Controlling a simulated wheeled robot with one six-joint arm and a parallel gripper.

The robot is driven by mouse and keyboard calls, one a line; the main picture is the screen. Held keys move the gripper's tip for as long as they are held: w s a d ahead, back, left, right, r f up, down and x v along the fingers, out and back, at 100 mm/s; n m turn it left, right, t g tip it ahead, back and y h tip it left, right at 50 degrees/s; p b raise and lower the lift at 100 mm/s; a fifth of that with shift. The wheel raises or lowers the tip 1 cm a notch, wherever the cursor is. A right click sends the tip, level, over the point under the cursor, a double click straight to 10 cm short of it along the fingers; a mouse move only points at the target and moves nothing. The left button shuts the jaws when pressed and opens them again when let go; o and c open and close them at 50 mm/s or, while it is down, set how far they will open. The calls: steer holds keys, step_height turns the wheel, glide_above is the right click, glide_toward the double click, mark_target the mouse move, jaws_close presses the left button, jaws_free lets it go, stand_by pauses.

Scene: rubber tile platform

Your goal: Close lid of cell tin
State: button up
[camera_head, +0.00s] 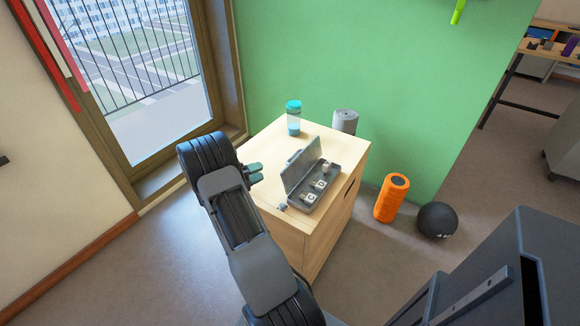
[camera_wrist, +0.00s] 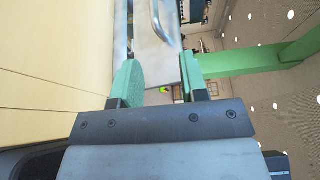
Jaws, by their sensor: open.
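The grey cell tin (camera_head: 333,188) stands on the wooden cabinet top in the head view. Its lid (camera_head: 299,163) is raised on the left long side, tilted up and standing open. Small pale cells (camera_head: 312,197) sit inside the tin. My gripper (camera_head: 255,173) is left of the lid, apart from it in the picture, with green fingers. In the wrist view my gripper (camera_wrist: 162,76) is open, and a grey panel (camera_wrist: 150,45) with a curved metal bar shows beyond and between the fingers. I cannot tell whether a finger touches that panel.
The wooden cabinet (camera_head: 283,136) carries a blue-topped bottle (camera_head: 293,119) and a grey cylinder (camera_head: 345,121) at the back. A small grey item (camera_head: 282,207) lies near the front left edge. An orange roller (camera_head: 391,198) and black ball (camera_head: 437,220) stand on the floor at right.

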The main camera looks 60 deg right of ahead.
mark_target(290, 159)
steer(key=shift+n+h, duration=0.4)
steer(key=shift+n, duration=0.3)
steer(key=x, duration=0.4)
steer(key=f+b+x, duration=0.1)
steer(key=x, duration=0.9)
steer(key=shift+w+d+f+b, duration=0.2)
steer(key=shift+d+f+b, duration=0.1)
steer(key=shift+f+b, duration=0.1)
jaws_close()
